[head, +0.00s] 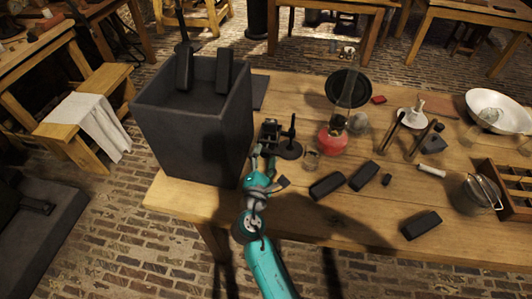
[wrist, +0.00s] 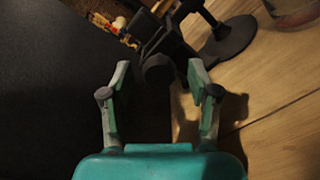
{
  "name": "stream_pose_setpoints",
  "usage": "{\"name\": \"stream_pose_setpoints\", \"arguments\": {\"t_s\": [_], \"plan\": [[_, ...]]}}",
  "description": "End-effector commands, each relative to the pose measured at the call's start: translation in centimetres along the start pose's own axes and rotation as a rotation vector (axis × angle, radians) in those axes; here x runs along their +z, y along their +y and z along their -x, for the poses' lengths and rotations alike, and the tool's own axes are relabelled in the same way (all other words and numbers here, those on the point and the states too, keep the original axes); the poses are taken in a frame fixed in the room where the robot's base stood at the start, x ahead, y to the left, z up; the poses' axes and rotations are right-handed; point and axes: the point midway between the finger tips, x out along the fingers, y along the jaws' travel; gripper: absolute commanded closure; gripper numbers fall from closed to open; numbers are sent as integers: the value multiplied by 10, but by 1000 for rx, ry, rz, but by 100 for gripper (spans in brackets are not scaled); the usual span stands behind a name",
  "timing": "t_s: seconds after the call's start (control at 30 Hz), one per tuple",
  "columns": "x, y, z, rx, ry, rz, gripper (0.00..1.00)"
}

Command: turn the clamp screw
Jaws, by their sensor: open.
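A dark clamp (head: 268,132) is beside the large dark box on the wooden table, just beyond my gripper (head: 261,165) in the head view. In the wrist view the clamp (wrist: 170,38) is at the top middle. Its screw end, a dark round knob (wrist: 158,71), points toward my gripper (wrist: 158,82). My gripper is open, with one finger to the left of the knob and one to the right. The knob lies at about the level of the fingertips. I cannot tell whether either finger touches it.
The tall dark box (head: 190,130) stands close on the left. A round-based dark stand (head: 289,149) is just right of the clamp. A red-based lamp (head: 332,141), a small glass jar (head: 311,160) and black blocks (head: 327,186) lie further right. The front right tabletop is partly clear.

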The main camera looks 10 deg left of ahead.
Motion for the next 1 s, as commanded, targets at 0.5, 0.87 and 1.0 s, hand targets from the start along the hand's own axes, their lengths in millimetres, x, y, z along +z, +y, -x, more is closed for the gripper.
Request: {"name": "stream_pose_setpoints", "arguments": {"t_s": [0.5, 0.87, 1.0], "plan": [[0, 0, -16, 0, 1, -1, 42], [0, 0, -16, 0, 1, -1, 100], [0, 0, -16, 0, 1, -15, 100]]}}
